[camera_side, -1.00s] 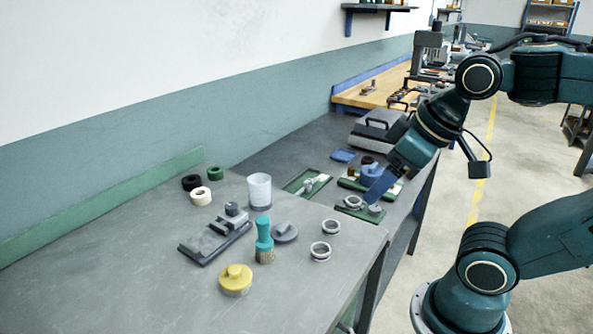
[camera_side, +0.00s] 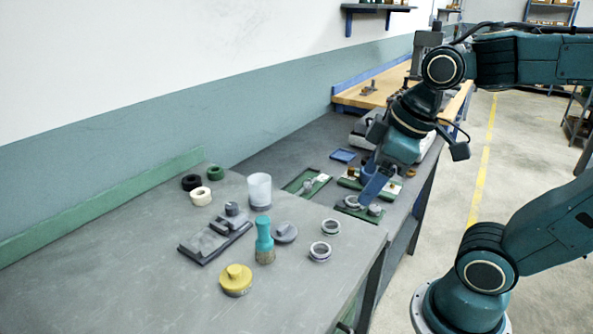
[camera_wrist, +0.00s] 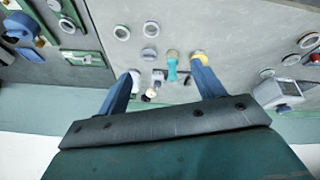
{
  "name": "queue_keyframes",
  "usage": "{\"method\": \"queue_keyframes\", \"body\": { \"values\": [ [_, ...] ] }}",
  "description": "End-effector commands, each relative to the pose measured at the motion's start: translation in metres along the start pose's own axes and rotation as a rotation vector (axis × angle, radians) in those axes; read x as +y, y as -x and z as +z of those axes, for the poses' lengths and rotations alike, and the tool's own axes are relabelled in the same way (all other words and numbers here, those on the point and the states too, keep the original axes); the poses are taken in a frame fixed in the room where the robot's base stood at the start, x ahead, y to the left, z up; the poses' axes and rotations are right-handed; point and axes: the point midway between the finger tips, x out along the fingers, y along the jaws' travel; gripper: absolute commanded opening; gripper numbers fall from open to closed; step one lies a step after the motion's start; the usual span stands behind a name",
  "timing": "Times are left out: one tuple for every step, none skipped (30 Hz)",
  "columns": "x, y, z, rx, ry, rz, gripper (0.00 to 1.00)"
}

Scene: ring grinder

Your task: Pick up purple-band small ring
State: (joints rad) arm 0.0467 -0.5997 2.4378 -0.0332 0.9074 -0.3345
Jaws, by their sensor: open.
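Two small pale rings lie flat near the right edge of the near grey bench in the side view: the upper ring (camera_side: 331,227) and the lower ring (camera_side: 320,252). In the wrist view one ring (camera_wrist: 122,33) and another ring (camera_wrist: 151,29) lie beyond my fingers. A further ring (camera_side: 352,202) sits on a green plate, beside my fingertips. Band colours are too small to tell, so I cannot say which ring has the purple band. My gripper (camera_side: 372,190) is above the green plates in the side view. In the wrist view its fingers (camera_wrist: 166,68) are apart, holding nothing.
A teal brush (camera_side: 265,240), a yellow-topped piece (camera_side: 236,279), a grey knobbed disc (camera_side: 285,233), a white cup (camera_side: 259,190) and a dark fixture (camera_side: 215,241) stand left of the rings. Black, green and cream rings lie farther back. The bench front is clear.

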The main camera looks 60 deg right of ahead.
Motion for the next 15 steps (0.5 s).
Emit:
{"method": "queue_keyframes", "body": {
  "values": [
    [0.003, -0.004, -0.004, -0.023, 0.059, -0.009, 0.68],
    [0.005, -0.007, -0.006, -0.034, 0.100, -0.015, 0.68],
    [0.007, -0.010, -0.009, -0.049, 0.153, -0.024, 0.68],
    [0.008, -0.013, -0.011, -0.059, 0.193, -0.031, 0.68],
    [0.010, -0.015, -0.014, -0.068, 0.234, -0.039, 0.68],
    [0.012, -0.019, -0.016, -0.081, 0.288, -0.051, 0.68],
    [0.013, -0.021, -0.018, -0.090, 0.328, -0.060, 0.68],
    [0.015, -0.024, -0.020, -0.099, 0.368, -0.069, 0.68],
    [0.018, -0.028, -0.023, -0.110, 0.421, -0.082, 0.68],
    [0.019, -0.031, -0.025, -0.117, 0.461, -0.093, 0.68],
    [0.021, -0.034, -0.026, -0.124, 0.501, -0.104, 0.68],
    [0.024, -0.038, -0.029, -0.133, 0.553, -0.120, 0.68],
    [0.025, -0.042, -0.030, -0.139, 0.594, -0.133, 0.68],
    [0.027, -0.045, -0.032, -0.144, 0.633, -0.145, 0.68],
    [0.030, -0.050, -0.034, -0.151, 0.685, -0.162, 0.68]
  ]
}}
